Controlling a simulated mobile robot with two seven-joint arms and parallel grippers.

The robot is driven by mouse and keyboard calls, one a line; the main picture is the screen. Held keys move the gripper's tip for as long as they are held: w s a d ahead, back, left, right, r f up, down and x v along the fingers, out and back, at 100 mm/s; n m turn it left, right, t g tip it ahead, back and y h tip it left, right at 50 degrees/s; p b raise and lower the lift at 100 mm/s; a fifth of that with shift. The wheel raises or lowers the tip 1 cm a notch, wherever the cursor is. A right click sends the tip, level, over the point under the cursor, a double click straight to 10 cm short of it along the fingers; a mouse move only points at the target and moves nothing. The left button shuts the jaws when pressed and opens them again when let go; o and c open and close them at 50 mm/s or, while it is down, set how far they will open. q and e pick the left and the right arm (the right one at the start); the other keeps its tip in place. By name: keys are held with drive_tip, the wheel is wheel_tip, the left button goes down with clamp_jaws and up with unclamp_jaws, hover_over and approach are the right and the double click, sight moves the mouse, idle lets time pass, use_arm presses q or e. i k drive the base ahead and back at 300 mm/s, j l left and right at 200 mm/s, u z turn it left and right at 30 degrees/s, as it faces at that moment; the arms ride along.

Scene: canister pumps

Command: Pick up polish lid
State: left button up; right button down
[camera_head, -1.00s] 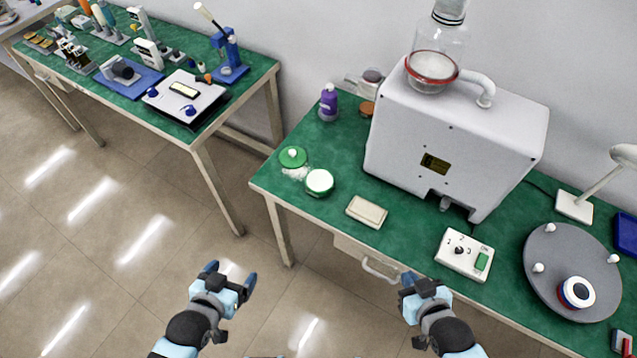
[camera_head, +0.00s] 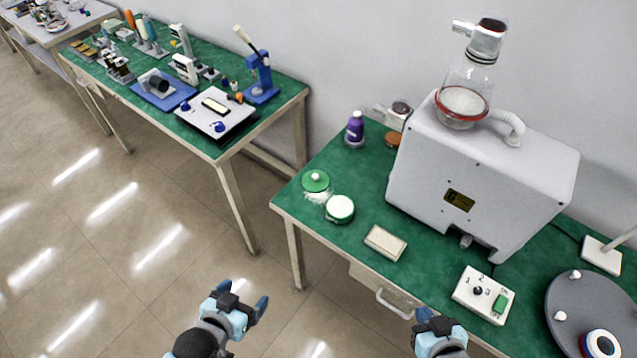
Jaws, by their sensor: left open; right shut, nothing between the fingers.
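A round green lid with a small white knob (camera_head: 316,179), which looks like the polish lid, lies near the left end of the green-topped bench. Some white material shows beside its lower edge. Just right of it stands a round jar with a green rim and white top (camera_head: 340,209). My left gripper (camera_head: 243,299) is open and empty, in front of the bench and below its front edge in the picture, well apart from the lid. My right gripper (camera_head: 430,317) is shut and empty near the bench's front edge, partly cut off by the picture's bottom.
A purple bottle (camera_head: 355,129) stands behind the lid. A beige block (camera_head: 385,243) lies right of the jar. A large white machine (camera_head: 484,180) and a switch box (camera_head: 483,295) fill the right. A grey turntable (camera_head: 565,318) is at the far right. Floor lies open to the left.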

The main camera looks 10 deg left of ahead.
sight(316, 182)
drive_tip(key=i+j+z, duration=0.15)
drive_tip(key=j+z, duration=0.45)
drive_tip(key=j, duration=0.15)
drive_tip(key=i+j+z, duration=0.1)
drive_tip(key=j+z, duration=0.25)
